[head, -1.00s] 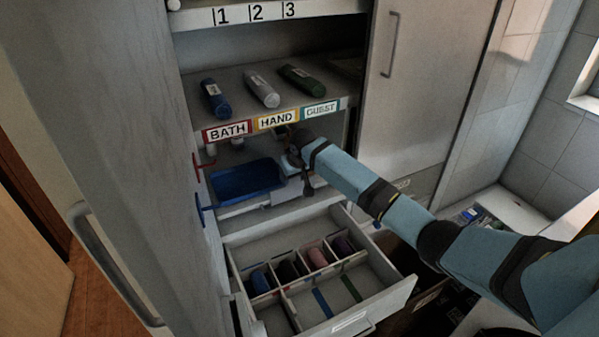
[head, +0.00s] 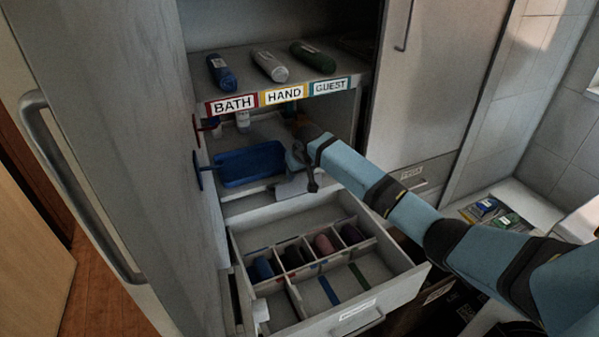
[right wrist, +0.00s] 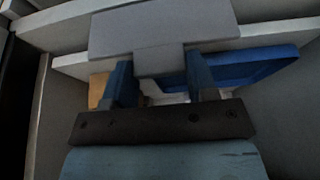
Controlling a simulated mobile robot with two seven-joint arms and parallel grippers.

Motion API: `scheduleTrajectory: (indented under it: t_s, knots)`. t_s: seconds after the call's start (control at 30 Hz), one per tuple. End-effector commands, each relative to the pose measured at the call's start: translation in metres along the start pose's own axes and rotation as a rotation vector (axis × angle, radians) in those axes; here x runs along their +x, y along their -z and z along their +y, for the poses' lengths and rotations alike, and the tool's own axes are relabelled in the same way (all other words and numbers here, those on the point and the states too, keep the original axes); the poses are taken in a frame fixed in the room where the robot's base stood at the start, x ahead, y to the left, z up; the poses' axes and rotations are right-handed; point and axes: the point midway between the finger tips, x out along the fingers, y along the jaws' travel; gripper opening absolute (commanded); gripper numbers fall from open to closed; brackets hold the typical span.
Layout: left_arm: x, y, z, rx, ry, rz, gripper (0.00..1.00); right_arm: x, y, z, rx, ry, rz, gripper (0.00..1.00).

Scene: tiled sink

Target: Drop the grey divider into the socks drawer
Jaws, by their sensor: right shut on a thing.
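The grey divider (head: 297,187) is a flat, pale piece above the back of the open drawer, just right of a blue tray. In the right wrist view the grey divider (right wrist: 165,25) shows as a wide plate with a narrower tab. My right gripper (head: 296,165) is shut on it; in the wrist view the blue fingers (right wrist: 160,80) stand either side of the tab. The open drawer (head: 400,288) holds several rolled socks in a row of small compartments, with blue and green strips on the floor in front. My left gripper is not in view.
The blue tray (head: 250,164) sits on the shelf behind the drawer. Above it, a shelf labelled BATH, HAND, GUEST holds a blue roll (head: 221,72), a white roll (head: 269,66) and a green roll (head: 314,56). A tall door with a handle (head: 75,185) stands at left.

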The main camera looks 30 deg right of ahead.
Motion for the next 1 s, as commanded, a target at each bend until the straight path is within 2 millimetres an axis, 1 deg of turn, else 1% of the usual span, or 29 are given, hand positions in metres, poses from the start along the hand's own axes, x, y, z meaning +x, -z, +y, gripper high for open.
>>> scheduleTrajectory:
  t_s: [0.1,0.13,0.23,0.27,0.53,0.67,0.77,1.0]
  knots:
    - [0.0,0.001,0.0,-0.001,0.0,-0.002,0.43,-0.001,0.001,0.0,0.0,0.0,0.0,0.16]
    - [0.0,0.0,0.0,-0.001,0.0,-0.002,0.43,-0.001,0.001,0.0,0.0,0.0,0.0,0.57]
    - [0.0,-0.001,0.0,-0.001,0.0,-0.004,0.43,-0.001,0.001,0.0,0.0,0.0,0.0,0.8]
    - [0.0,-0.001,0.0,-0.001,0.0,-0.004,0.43,-0.001,0.001,0.0,0.0,0.0,0.0,0.82]
    - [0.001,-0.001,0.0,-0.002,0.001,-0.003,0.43,-0.002,0.0,0.0,0.0,0.0,0.0,0.82]
    - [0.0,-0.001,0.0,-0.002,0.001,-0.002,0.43,-0.013,0.001,0.0,-0.001,0.001,0.001,0.82]
    - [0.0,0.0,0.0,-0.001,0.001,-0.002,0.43,-0.03,0.001,0.0,-0.001,0.0,0.002,0.82]
    - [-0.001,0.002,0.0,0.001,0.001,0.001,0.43,-0.086,0.001,0.0,-0.002,-0.001,0.004,0.82]
